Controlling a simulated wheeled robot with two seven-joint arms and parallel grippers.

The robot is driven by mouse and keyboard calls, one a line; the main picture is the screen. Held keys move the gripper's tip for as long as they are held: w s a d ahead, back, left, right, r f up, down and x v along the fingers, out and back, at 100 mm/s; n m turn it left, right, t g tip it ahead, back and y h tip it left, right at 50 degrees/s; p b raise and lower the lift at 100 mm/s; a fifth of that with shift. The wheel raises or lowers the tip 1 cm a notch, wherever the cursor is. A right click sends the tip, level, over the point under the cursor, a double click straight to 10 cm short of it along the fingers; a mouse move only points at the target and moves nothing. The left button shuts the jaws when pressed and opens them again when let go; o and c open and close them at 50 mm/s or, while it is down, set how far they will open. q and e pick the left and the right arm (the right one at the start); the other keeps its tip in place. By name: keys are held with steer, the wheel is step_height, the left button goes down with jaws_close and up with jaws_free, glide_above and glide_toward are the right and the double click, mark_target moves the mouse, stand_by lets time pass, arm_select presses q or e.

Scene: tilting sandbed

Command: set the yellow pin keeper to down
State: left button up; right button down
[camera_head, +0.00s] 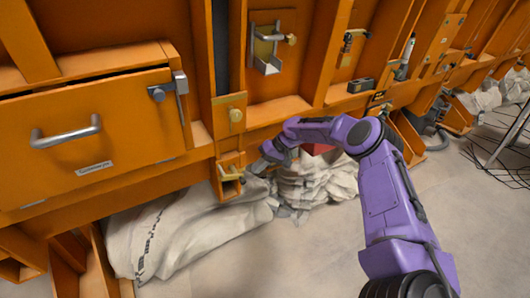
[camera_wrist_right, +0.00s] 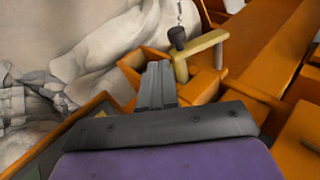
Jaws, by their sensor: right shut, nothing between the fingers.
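The yellow pin keeper (camera_head: 230,177) is a small pale-yellow piece low on the orange frame. In the right wrist view it shows as an L-shaped yellow bar (camera_wrist_right: 207,45), with a dark knob (camera_wrist_right: 178,38) at its bend. My right gripper (camera_head: 259,166) is just right of the keeper, its arm coming in from the right. In the right wrist view its grey fingers (camera_wrist_right: 157,80) are shut together and empty, a little left of the keeper. I cannot tell whether they touch it. My left gripper is not in view.
An orange drawer with a metal handle (camera_head: 66,132) is at left, with a latch (camera_head: 168,90) at its upper right. A white sack (camera_head: 195,235) lies below the keeper. More crumpled sacks (camera_head: 318,182) lie behind my right arm. Grey floor is open at the front.

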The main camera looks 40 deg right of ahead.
steer(key=s+d+r+b, duration=0.1)
steer(key=s+d+r, duration=0.25)
steer(key=d, duration=0.45)
steer(key=w+a+r+n+g+h+p, duration=0.1)
steer(key=w+a+r+h+p, duration=0.15)
steer(key=a, duration=0.55)
steer(key=w+a+r+n+g+h+p, duration=0.1)
steer(key=a+r+p, duration=0.15)
steer(key=a, duration=0.45)
steer(key=s+d+r+t+h, duration=0.1)
steer(key=s+d+r+h, duration=0.15)
steer(key=r, duration=0.25)
steer(key=shift+h, duration=0.4)
steer(key=x, duration=0.4)
steer(key=a+x, duration=0.1)
steer(key=x, duration=0.3)
steer(key=s+p+x, duration=0.1)
steer(key=x, duration=0.3)
steer(key=shift+a+f, duration=0.2)
steer(key=shift+f, duration=0.1)
steer(key=shift+a+f, duration=0.1)
steer(key=shift+f, duration=0.4)
steer(key=shift+f, duration=0.1)
